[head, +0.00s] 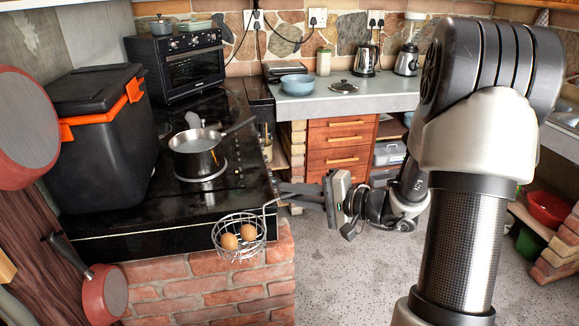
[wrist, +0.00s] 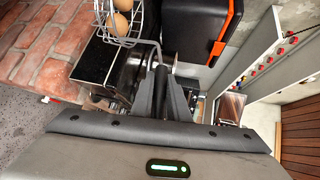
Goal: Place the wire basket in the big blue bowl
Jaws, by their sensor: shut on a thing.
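The wire basket (head: 238,252) holds brown eggs (head: 248,232). It is in front of the brick plinth, near the black hob's front right corner. My gripper (head: 281,192) comes from the right and is shut on the basket's wire handle. In the wrist view the basket (wrist: 118,40) hangs beyond the fingertips (wrist: 160,75), its handle running between them. The basket looks about upright. A blue bowl (head: 298,84) stands on the grey counter at the back, well apart from the basket. The bowl is not made out in the wrist view.
A steel pan (head: 196,150) sits on the black hob (head: 130,215), beside a black and orange box (head: 102,135). Clear floor (head: 340,270) lies right of the brick plinth (head: 215,290).

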